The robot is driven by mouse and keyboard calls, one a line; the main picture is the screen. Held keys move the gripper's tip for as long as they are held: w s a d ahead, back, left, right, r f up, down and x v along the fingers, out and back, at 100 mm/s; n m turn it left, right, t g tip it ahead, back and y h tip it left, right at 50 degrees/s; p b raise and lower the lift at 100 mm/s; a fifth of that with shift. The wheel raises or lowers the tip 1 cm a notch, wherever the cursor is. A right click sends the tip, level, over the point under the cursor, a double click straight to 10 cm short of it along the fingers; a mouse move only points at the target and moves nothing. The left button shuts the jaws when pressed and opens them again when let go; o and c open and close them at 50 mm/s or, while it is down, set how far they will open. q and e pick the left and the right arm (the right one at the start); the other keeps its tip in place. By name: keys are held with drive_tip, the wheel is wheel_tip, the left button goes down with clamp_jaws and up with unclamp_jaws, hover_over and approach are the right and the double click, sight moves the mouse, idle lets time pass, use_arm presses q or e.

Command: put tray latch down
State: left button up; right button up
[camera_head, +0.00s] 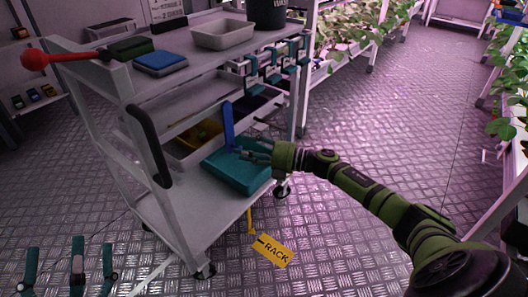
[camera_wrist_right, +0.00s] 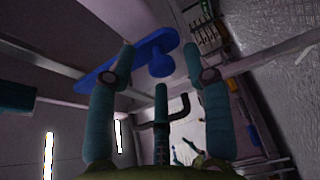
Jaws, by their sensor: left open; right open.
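The tray latch (camera_head: 229,126) is a blue bar standing upright at the teal tray (camera_head: 246,181) on the cart's bottom shelf. In the right wrist view the blue latch (camera_wrist_right: 111,71) has a round knob and lies just beyond my fingertips. My right gripper (camera_head: 250,148) is open and empty, over the tray and to the right of the latch. Its spread teal fingers also show in the right wrist view (camera_wrist_right: 158,62). I cannot tell whether a finger touches the latch. My left gripper (camera_head: 70,258) is open and empty at the lower left, away from the cart.
The grey cart (camera_head: 185,233) has upper shelves above the tray and a black handle (camera_head: 149,146) at its near end. A red-knobbed lever (camera_head: 35,60) sticks out left. A yellow RACK tag (camera_head: 272,251) hangs below. The metal floor to the right is clear.

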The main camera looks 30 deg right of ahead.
drive_tip(key=v, duration=1.1)
